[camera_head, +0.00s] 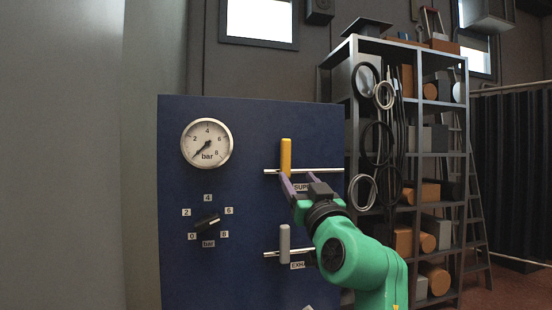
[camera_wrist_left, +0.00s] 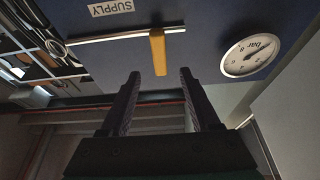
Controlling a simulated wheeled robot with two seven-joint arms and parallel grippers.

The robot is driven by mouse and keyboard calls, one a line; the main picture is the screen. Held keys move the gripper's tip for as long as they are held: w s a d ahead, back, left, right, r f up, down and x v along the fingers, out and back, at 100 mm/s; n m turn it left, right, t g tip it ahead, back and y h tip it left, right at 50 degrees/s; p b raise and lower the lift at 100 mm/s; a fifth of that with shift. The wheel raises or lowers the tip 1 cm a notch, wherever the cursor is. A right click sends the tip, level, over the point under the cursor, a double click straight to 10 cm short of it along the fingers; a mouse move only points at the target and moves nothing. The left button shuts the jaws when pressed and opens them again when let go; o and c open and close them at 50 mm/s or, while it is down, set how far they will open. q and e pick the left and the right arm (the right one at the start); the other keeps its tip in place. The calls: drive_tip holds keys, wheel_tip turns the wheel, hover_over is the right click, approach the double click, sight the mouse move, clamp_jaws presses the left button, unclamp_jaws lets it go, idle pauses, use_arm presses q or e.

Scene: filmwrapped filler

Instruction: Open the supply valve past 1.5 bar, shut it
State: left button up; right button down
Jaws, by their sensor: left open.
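The supply valve has a yellow handle (camera_head: 286,157), which stands upright across a horizontal pipe (camera_head: 325,170) on a blue panel. The handle also shows in the left wrist view (camera_wrist_left: 158,52). My left gripper (camera_head: 296,178) is open just below and in front of the handle. In the left wrist view the handle's end lies between the open fingertips (camera_wrist_left: 160,73), apparently not gripped. The pressure gauge (camera_head: 207,144) has its needle at the lower left, near 0 bar. The SUPPLY label is partly hidden by my gripper. My right gripper is out of view.
A grey exhaust handle (camera_head: 284,243) stands upright on a lower pipe, close to my arm. A black regulator knob (camera_head: 207,222) with numbers around it sits below the gauge. A loaded metal shelf (camera_head: 405,48) stands right of the blue panel (camera_head: 240,275).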

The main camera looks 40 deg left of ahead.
use_arm(q)
drive_tip(key=p, duration=0.4)
approach(287, 150)
wheel_tip(287, 150, up, 2)
drive_tip(key=p+x, duration=0.1)
drive_tip(key=x, duration=0.2)
drive_tip(key=f+p+x, duration=0.1)
drive_tip(key=x, duration=0.3)
drive_tip(key=shift+w+a+f, duration=0.1)
drive_tip(key=shift+a+f, duration=0.05)
drive_tip(key=shift+a, duration=0.1)
drive_tip(key=w+a, duration=0.1)
drive_tip(key=w+a+p, duration=0.1)
drive_tip(key=shift+a, duration=0.35)
drive_tip(key=shift+a+r, duration=0.1)
drive_tip(key=shift+r, duration=0.25)
drive_tip(key=c, duration=1)
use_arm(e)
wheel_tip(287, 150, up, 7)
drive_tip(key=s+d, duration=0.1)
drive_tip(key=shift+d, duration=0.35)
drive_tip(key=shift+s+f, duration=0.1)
